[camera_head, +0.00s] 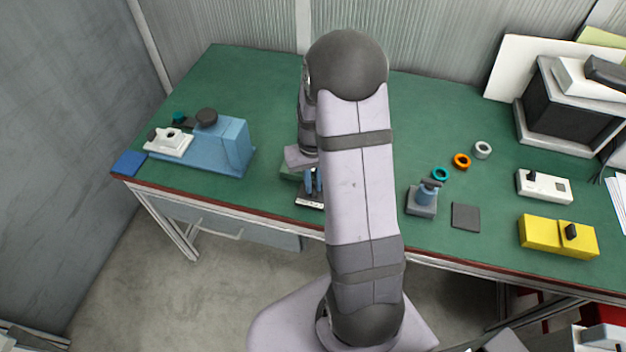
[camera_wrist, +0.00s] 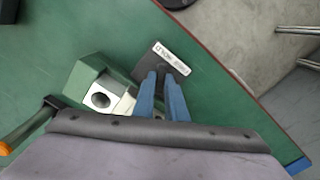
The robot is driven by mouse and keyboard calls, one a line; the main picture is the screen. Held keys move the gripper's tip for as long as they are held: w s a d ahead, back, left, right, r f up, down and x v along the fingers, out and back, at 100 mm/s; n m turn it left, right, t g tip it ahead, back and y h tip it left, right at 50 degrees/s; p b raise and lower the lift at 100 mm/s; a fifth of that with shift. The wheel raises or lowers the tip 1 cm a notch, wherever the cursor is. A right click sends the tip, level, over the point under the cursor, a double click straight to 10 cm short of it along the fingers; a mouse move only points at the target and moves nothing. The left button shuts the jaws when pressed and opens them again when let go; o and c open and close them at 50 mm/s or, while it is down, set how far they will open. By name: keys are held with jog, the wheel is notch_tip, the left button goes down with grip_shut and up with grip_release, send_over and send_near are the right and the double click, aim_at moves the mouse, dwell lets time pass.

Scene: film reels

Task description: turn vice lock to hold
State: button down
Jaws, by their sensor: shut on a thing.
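The green vice (camera_wrist: 88,82) has a pale metal block with a round dark hole; in the head view, the vice (camera_head: 291,172) is mostly behind my arm. A dark plate with a white printed label (camera_wrist: 171,57) lies beside it; the lettering is too small to read surely. My gripper (camera_wrist: 161,78) has its two blue fingers down at this plate, shut with a narrow gap between them. The thing between the fingers is hidden, but its place at the labelled plate fits the vice lock. In the head view, my gripper (camera_head: 313,182) shows left of my arm, near the table's front edge.
A lever with an orange handle (camera_wrist: 20,136) is left in the wrist view. A blue machine (camera_head: 232,147) stands at the left.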

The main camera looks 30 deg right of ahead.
aim_at(313, 187)
jog(key=m+p, duration=0.1)
jog(key=m, duration=0.5)
jog(key=shift+w, duration=0.1)
dwell(0.6)
jog(key=c, duration=1.8)
grip_release()
jog(key=shift+r, duration=0.1)
jog(key=shift+r+b, duration=0.3)
jog(key=shift+r, duration=3.3)
